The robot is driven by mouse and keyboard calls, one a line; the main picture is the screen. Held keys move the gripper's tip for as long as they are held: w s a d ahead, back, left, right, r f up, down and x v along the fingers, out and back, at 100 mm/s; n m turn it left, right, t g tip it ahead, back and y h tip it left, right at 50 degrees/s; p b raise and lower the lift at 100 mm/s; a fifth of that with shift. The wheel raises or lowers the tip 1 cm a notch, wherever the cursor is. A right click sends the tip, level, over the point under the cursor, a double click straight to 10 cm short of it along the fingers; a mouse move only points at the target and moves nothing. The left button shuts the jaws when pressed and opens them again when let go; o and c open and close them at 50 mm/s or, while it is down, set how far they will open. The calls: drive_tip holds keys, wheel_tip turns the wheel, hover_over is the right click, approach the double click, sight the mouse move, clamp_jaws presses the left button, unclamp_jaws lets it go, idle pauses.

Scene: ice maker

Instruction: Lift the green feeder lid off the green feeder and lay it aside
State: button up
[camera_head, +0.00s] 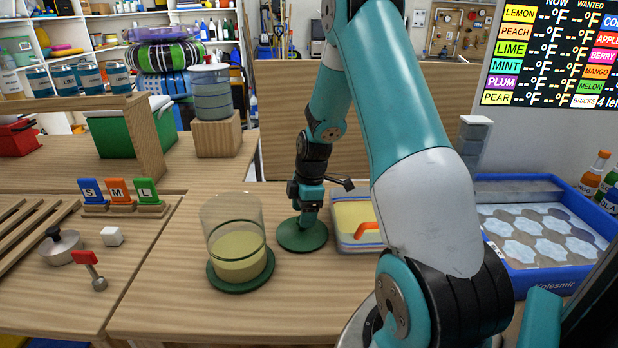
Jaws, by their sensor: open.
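A clear glass cylinder (232,214) with yellow contents stands upright on a round green base (241,284); I take it for the green feeder. Its top looks open, with no lid on it. A round green disc (302,235), which looks like the green feeder lid, lies flat on the table just right of the glass. My gripper (309,206) points down right over the disc, at its middle, and is open. The fingertips are small and dark, so I cannot tell whether they touch the disc or its knob.
A shallow container with yellow contents (354,213) and an orange handle (368,231) is close right of the disc. A blue tray (548,284) stands farther right. Bare table lies in front.

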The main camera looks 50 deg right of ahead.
wheel_tip(320, 180, up, 14)
drive_tip(key=s+d, duration=0.1)
drive_tip(key=shift+d+r, duration=0.15)
drive_tip(key=shift+d, duration=0.25)
